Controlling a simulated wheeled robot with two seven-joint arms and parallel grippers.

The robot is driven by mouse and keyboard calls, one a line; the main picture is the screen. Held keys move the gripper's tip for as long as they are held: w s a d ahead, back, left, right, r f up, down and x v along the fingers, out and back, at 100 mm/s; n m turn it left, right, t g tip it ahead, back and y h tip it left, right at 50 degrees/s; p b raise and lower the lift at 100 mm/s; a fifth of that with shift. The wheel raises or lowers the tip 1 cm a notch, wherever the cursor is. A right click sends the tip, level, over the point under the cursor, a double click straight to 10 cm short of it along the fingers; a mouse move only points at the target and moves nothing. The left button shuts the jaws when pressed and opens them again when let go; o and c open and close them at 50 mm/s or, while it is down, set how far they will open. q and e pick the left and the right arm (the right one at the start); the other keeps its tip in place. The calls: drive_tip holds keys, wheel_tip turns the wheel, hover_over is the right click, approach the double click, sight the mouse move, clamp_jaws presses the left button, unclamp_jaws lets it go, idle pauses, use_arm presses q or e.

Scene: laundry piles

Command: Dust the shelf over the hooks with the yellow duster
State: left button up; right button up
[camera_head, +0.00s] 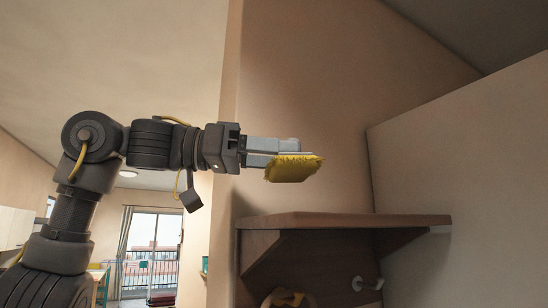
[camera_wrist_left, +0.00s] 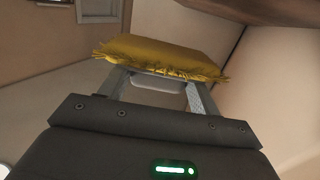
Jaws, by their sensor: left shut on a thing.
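The yellow duster (camera_head: 292,169) is a fringed pad held at the tip of my left gripper (camera_head: 283,152). It is in the air above the left part of the wooden shelf (camera_head: 345,220), apart from the shelf's top. In the left wrist view the duster (camera_wrist_left: 160,55) lies across the ends of the fingers of my left gripper (camera_wrist_left: 158,85), with a grey piece between them. Under the shelf a hook (camera_head: 368,284) shows on the wall. My right gripper is not in view.
A yellowish thing (camera_head: 288,298), perhaps a hat, shows below the shelf. A pale wall or panel (camera_head: 470,170) closes off the shelf's right side. The shelf's top looks bare. At the far left, a room with a balcony window (camera_head: 155,245) opens out.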

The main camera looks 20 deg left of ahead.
use_arm(q)
drive_tip(key=shift+r, duration=0.5)
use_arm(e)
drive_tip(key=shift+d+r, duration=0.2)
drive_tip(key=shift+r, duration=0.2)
use_arm(q)
drive_tip(key=shift+a, duration=0.1)
